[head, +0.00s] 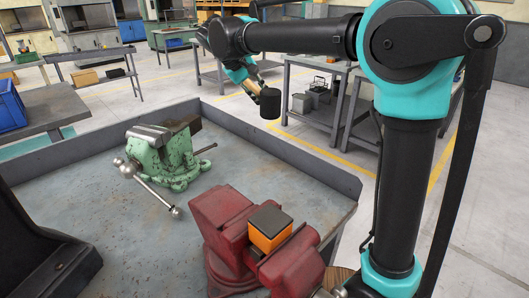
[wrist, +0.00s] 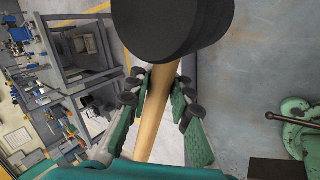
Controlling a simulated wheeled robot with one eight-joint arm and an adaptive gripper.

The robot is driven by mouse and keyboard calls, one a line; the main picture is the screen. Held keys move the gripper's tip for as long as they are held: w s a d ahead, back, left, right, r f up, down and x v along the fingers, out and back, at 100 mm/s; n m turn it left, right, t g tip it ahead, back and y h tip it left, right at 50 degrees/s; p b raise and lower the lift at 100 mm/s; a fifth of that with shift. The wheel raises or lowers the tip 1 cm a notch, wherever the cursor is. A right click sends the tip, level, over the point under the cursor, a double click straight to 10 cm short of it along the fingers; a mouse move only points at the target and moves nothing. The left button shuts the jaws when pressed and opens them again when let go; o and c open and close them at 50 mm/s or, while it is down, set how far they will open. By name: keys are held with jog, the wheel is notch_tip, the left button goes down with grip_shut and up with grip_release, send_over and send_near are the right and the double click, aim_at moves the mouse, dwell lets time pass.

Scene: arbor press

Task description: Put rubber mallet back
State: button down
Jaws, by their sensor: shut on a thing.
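The rubber mallet has a thick black cylindrical head (head: 270,103) and a pale wooden handle (wrist: 158,128). My gripper (head: 250,86) is shut around the handle below the head, which sticks out past the fingertips. In the wrist view the fingers of my gripper (wrist: 162,92) lie on both sides of the handle, and the black head (wrist: 172,25) fills the top middle. In the head view the mallet is raised in the air around the far rim of the grey workbench (head: 105,220). Its exact height is hard to tell. The handle's lower end is hidden.
A green vise (head: 172,160) with a long bar stands on the bench. A red vise (head: 225,225) at the front holds an orange block with a dark top (head: 270,228). A dark machine part (head: 45,240) stands at left. Bare bench lies between the vises. Grey tables stand beyond.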

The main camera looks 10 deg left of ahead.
notch_tip(320, 180, down, 16)
jog(key=shift+f, duration=0.25)
dwell(0.3)
jog(key=shift+f, duration=0.6)
jog(key=c, duration=1.3)
grip_release()
jog(key=shift+c, duration=0.2)
jog(key=shift+r, duration=0.2)
jog(key=v, duration=1.2)
jog(key=shift+r, duration=0.35)
